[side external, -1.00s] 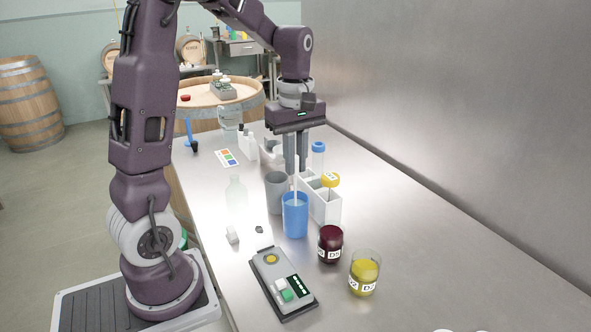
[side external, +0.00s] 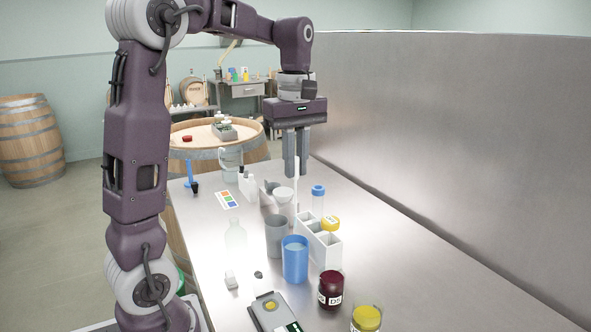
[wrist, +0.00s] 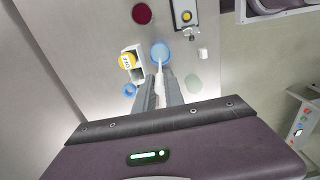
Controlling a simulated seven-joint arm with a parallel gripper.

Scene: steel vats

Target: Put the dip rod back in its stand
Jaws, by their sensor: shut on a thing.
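The dip rod (side external: 297,192) is a thin white rod. My gripper (side external: 296,168) is shut on its upper part and holds it roughly upright above the bench. In the side view its lower end appears above and behind the blue cup (side external: 295,259). In the wrist view the rod (wrist: 160,68) runs from between my fingers (wrist: 160,88) toward the blue cup (wrist: 161,50), overlapping its rim. A white rack (side external: 329,258) with square compartments stands just right of the cup. I cannot tell which item is the rod's stand.
A grey cup (side external: 277,236) and a clear bottle (side external: 236,237) stand left of the blue cup. A dark red jar (side external: 331,290), a yellow jar (side external: 366,319) and a meter (side external: 272,308) are nearer.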

